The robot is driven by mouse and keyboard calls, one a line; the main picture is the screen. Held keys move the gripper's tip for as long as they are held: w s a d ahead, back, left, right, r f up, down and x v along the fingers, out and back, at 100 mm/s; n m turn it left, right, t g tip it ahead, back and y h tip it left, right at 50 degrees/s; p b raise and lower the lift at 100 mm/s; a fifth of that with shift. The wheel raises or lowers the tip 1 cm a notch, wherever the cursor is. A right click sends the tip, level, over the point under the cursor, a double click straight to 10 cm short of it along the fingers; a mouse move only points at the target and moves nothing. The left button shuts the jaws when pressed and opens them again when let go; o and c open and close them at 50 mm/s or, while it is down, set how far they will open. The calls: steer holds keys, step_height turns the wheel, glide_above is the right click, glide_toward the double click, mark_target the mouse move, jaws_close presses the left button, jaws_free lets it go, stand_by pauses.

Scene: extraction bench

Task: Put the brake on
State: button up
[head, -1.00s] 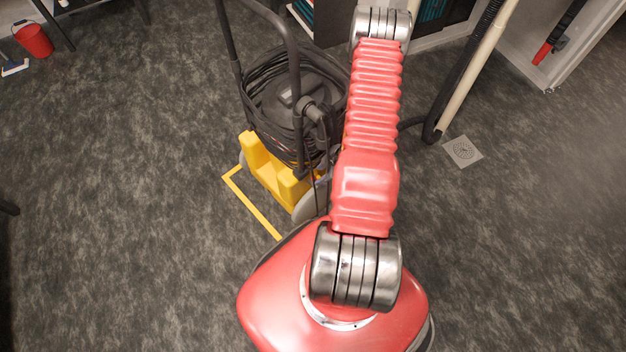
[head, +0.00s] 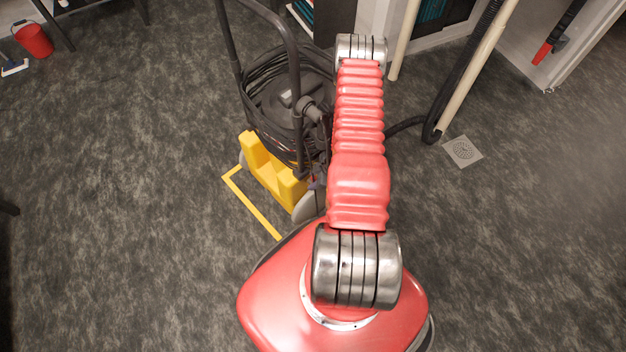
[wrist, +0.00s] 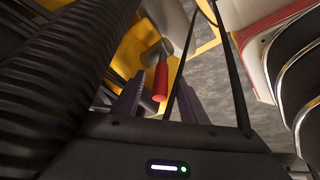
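A wheeled machine with a black, cable-wrapped body (head: 283,100) and a yellow base (head: 268,172) stands just left of my arm in the head view. In the wrist view, a short lever with a red grip (wrist: 160,82) hangs from a grey part beside the yellow frame (wrist: 133,52); I take it for the brake lever. My gripper (wrist: 160,92) has its two dark fingers apart, one on each side of the red grip. I cannot tell whether they touch it. My gripper is hidden behind my arm in the head view.
A black ribbed hose (wrist: 45,85) runs close along the left of the wrist view. Yellow tape (head: 250,205) marks the floor by the machine. A pale pipe (head: 468,80) and floor drain (head: 463,151) are at right. A red bucket (head: 34,40) is far left. Open floor lies left.

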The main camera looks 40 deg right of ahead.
steer(key=shift+c, duration=0.3)
jaws_close()
steer(key=shift+a, duration=0.2)
steer(key=shift+d, duration=0.2)
